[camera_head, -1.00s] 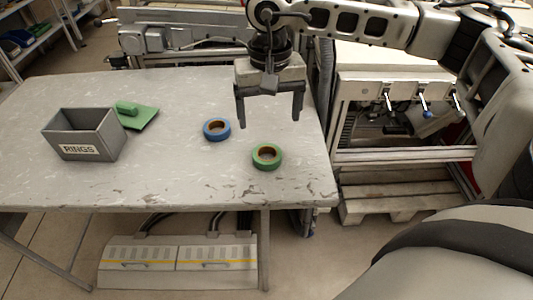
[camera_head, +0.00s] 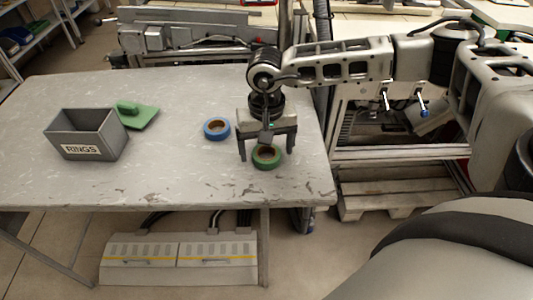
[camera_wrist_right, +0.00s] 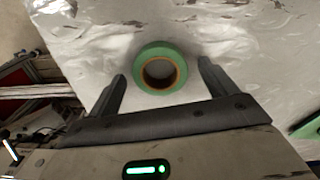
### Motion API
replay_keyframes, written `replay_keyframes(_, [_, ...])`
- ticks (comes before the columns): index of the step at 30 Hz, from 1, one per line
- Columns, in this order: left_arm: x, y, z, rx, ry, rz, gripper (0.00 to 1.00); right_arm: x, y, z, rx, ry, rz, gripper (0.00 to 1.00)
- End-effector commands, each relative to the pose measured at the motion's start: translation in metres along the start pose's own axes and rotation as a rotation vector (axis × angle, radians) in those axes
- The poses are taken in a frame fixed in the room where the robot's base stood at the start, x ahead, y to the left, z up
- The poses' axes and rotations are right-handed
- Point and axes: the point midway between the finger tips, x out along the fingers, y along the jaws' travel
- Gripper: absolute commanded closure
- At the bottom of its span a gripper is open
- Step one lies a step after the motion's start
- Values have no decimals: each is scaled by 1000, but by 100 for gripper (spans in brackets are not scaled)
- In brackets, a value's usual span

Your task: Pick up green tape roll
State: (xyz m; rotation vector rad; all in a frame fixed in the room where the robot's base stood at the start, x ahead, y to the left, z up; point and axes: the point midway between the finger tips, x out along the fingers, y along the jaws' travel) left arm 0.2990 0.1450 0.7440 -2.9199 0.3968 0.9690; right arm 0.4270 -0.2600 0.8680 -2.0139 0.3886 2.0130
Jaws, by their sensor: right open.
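The green tape roll (camera_head: 266,158) lies flat on the table near its right front part. In the right wrist view the green tape roll (camera_wrist_right: 160,68) shows from above, just ahead of and between the fingertips. My right gripper (camera_head: 266,152) is open and low, its fingers on either side of the roll in the head view. In the right wrist view my right gripper (camera_wrist_right: 160,78) holds nothing. I cannot tell whether a finger touches the roll. My left gripper is not in view.
A blue tape roll (camera_head: 217,128) lies just left of the right gripper. The table (camera_head: 170,175) is clear between bin and rolls.

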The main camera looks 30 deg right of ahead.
Motion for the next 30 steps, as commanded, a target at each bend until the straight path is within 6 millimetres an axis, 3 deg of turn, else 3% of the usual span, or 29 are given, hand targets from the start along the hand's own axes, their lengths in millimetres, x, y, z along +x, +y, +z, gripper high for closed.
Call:
replay_keyframes(1, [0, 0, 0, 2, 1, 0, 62, 0, 0, 0, 0, 0, 0, 15])
replay_keyframes(6, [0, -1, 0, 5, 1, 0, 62, 0, 0, 0, -1, -1, 0, 63])
replay_keyframes(20, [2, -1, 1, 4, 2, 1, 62, -8, -1, 0, -1, 1, -3, 64])
replay_keyframes(25, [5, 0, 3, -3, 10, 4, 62, -30, -1, 0, -2, 3, -4, 64])
replay_keyframes(30, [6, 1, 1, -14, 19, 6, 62, -64, -9, 27, -8, 4, -5, 64])
